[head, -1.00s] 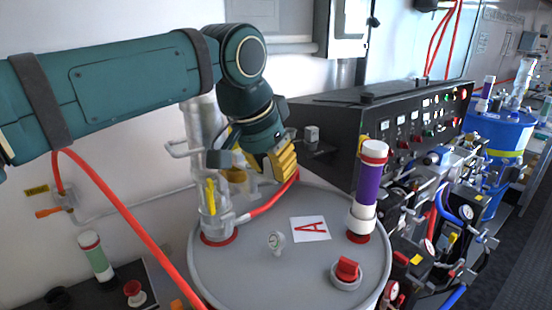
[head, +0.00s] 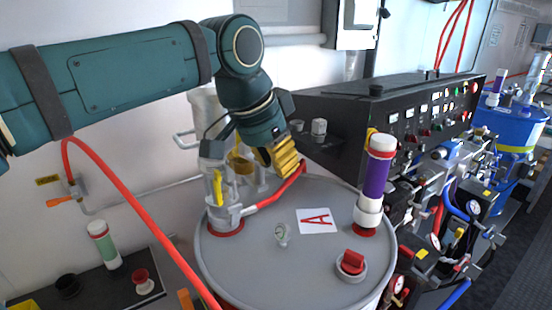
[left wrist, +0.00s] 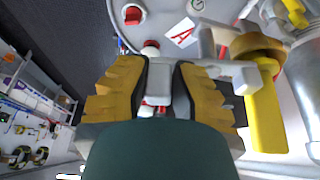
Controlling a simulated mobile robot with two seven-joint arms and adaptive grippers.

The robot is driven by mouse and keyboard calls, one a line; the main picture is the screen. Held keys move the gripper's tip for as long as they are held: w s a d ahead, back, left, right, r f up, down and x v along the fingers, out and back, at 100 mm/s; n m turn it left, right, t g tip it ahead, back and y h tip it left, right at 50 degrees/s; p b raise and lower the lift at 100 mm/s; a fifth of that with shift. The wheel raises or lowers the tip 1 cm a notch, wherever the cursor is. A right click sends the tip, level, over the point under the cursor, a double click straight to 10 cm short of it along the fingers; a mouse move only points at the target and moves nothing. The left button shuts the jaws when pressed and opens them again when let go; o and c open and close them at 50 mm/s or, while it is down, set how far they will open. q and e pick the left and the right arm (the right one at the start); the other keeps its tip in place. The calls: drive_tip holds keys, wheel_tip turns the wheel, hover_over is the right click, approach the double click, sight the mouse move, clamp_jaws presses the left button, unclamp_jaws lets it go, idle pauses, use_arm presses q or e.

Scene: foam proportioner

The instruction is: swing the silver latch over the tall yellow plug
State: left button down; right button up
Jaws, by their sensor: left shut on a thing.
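The tall yellow plug (left wrist: 265,112) stands on a brass-coloured collar at the right of the left wrist view. In the head view the plug (head: 236,138) is mostly hidden behind my wrist, by the clear pipe fitting. The silver latch (left wrist: 225,70) is a pale grey bar reaching from between my fingers toward the collar; it lies beside the plug, apart from its top. My left gripper (head: 282,158) is shut on the latch, above the tank lid. Its yellow ridged fingers (left wrist: 160,92) flank the latch's grey end. In the head view the latch is hidden. My right gripper is not in view.
The grey tank lid (head: 260,262) carries a card marked A (head: 317,221), a small gauge (head: 282,233), a red knob (head: 352,262) and a purple-banded cylinder (head: 376,180). A red hose (head: 130,210) crosses at the left. A black control panel (head: 350,125) stands behind.

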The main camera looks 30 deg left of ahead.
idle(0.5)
use_arm(q)
drive_tip(key=c, duration=0.8)
unclamp_jaws()
drive_tip(key=shift+d, duration=0.1)
drive_tip(key=shift+r, duration=0.15)
drive_tip(key=v, duration=1.2)
